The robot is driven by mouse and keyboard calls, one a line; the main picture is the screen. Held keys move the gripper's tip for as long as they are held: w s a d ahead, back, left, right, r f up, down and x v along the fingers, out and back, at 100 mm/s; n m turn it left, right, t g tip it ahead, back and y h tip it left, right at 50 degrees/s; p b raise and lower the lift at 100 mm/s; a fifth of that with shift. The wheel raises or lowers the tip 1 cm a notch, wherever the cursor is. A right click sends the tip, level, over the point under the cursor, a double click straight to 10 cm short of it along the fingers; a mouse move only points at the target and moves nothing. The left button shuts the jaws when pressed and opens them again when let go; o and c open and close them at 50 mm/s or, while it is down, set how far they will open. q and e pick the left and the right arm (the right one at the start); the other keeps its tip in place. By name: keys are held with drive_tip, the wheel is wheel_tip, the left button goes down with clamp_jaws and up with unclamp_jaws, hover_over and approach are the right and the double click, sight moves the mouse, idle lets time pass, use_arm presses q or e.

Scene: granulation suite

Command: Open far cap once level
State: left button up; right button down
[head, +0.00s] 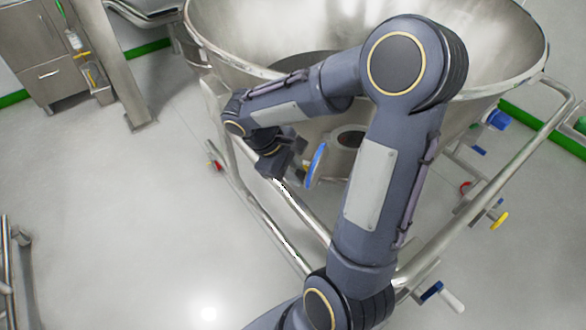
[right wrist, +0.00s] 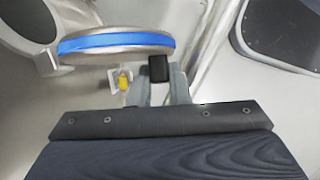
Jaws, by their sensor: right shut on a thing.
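A round metal cap with a blue rim (head: 316,165) stands edge-on beside a round port (head: 350,139) low on the steel bowl's front. It also shows in the right wrist view (right wrist: 115,46), swung at an angle away from the open-looking port (right wrist: 25,22). My right gripper (head: 297,171) is just left of the cap in the head view. In the right wrist view my right gripper (right wrist: 158,82) is shut on a small black block (right wrist: 158,68), which lies by the cap's right edge. Whether the block joins the cap is unclear. My left gripper is not in view.
The large steel bowl (head: 225,45) sits in a tubular frame (head: 500,170) with blue and yellow handles at the right. A steel cabinet (head: 45,75) stands at the back left. The floor (head: 130,220) at left is open. My right arm hides part of the bowl and frame.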

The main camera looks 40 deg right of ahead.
drive_tip(key=shift+s+d+f+n+h, duration=0.1)
drive_tip(key=shift+s+d+n+h, duration=0.1)
drive_tip(key=shift+s+n+h, duration=0.5)
drive_tip(key=shift+s, duration=0.2)
drive_tip(key=c, duration=1.4)
unclamp_jaws()
drive_tip(key=shift+o, duration=0.2)
drive_tip(key=p+v, duration=0.2)
drive_tip(key=v, duration=0.6)
drive_tip(key=shift+d, duration=0.15)
drive_tip(key=shift+s, duration=0.1)
